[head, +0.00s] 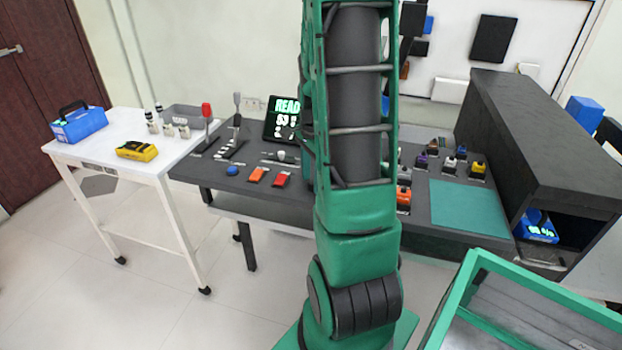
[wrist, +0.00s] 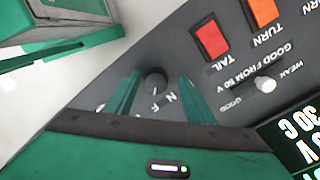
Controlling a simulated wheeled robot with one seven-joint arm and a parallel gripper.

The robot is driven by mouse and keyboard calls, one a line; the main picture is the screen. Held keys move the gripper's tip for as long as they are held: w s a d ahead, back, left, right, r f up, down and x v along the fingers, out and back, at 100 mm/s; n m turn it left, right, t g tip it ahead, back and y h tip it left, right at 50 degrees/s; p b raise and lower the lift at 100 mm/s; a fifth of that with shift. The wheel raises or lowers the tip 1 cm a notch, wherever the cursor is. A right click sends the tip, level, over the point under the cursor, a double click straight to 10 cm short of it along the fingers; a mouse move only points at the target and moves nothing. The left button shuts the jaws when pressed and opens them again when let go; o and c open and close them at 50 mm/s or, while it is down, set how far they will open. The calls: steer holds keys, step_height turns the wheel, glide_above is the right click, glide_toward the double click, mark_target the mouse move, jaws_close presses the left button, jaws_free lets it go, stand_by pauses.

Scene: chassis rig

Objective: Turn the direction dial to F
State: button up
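The direction dial (wrist: 155,82) is a dark round knob on the grey panel in the wrist view. The letters F and N are printed beside it, on the side towards my gripper's body; other marks around it are partly hidden. I cannot tell clearly which letter it points to. My gripper (wrist: 160,76) is open, with one green finger on each side of the dial and a visible gap to it. I cannot tell how deep the fingertips reach. In the head view, my arm hides the dial and the gripper.
A red TAIL switch (wrist: 210,40), an orange TURN switch (wrist: 263,12) and a pale slider knob (wrist: 265,84) are close by. A lit screen (head: 281,120) and upright levers stand at the panel's back. A white table (head: 95,145) stands left.

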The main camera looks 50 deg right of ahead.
steer(key=shift+s, duration=0.15)
steer(key=shift+r, duration=0.2)
step_height(320, 180, up, 10)
steer(key=shift+r, duration=0.15)
stand_by(0.7)
